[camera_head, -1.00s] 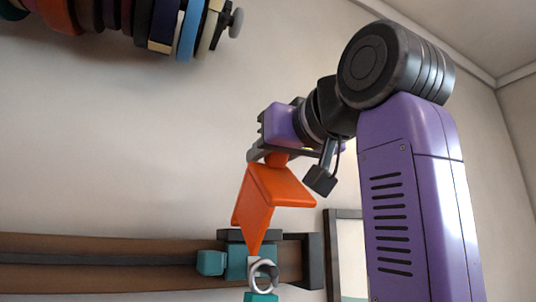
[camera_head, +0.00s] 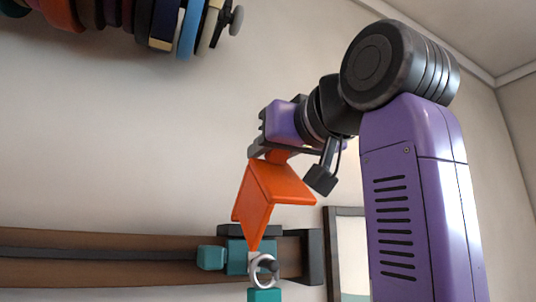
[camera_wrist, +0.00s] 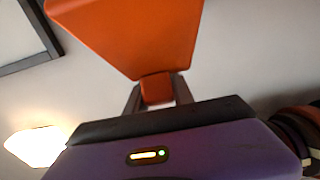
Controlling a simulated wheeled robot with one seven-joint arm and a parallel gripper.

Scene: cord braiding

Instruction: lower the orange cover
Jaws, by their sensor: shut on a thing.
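The orange cover (camera_head: 277,187) is a bent shell with a sloping top and a side that narrows to a point at the bottom. My gripper (camera_head: 272,155) is shut on a small orange tab at its top. In the wrist view the cover (camera_wrist: 130,35) fills the upper middle, and its tab sits between the two fingers of my gripper (camera_wrist: 157,88). In the head view the cover hangs above a teal block (camera_head: 237,257) on the brown rail. Its lower point overlaps the block's top in the picture; I cannot tell whether they touch.
A metal ring (camera_head: 263,270) stands in front of the teal block, above another teal piece (camera_head: 264,295). A dark bracket (camera_head: 312,257) is at the brown rail's (camera_head: 110,259) right end. Spools (camera_head: 185,30) hang upper left. A framed panel (camera_head: 349,254) is at right.

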